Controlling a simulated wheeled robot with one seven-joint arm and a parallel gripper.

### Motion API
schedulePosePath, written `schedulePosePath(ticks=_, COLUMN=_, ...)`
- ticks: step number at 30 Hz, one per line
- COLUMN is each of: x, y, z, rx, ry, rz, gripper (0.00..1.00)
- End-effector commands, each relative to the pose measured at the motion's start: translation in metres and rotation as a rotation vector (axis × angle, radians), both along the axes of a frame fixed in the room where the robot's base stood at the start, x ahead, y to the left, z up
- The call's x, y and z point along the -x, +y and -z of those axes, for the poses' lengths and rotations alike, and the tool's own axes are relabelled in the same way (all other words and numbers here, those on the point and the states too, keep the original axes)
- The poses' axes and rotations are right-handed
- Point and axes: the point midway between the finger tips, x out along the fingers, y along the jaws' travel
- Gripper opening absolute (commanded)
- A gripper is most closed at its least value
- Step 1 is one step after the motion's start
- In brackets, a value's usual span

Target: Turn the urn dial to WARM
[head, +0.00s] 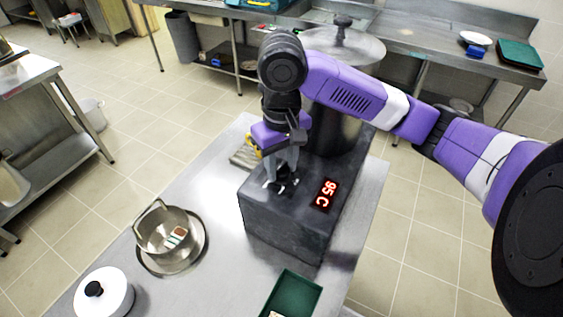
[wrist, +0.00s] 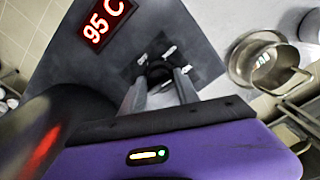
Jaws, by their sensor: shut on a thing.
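The urn base (head: 285,225) is a dark grey box on the steel table, with a tall steel urn (head: 335,125) behind it, partly hidden by my arm. A red display (head: 326,194) on its top reads 95 C; it also shows in the wrist view (wrist: 103,24). The dial (wrist: 160,72) is a small dark knob on a black patch with white marks around it. The marks are too small to read. My gripper (head: 281,178) points down at the base top and is shut on the dial, with a finger on each side in the wrist view (wrist: 160,86). The dial's pointer direction is unclear.
A steel pot (head: 163,236) on a round plate stands left of the base, with small coloured items inside. A white lidded pot (head: 104,296) is at the front left and a green tray (head: 292,297) in front. Bare tabletop (head: 205,195) lies between pot and base.

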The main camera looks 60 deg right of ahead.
Motion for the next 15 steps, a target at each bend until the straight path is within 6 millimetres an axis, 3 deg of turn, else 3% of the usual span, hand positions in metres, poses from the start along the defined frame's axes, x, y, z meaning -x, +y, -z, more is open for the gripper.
schedulePosePath(ticks=15, x=0.0001, y=-0.0002, z=0.0004, rx=0.0, ry=0.001, rz=-0.448, gripper=0.0)
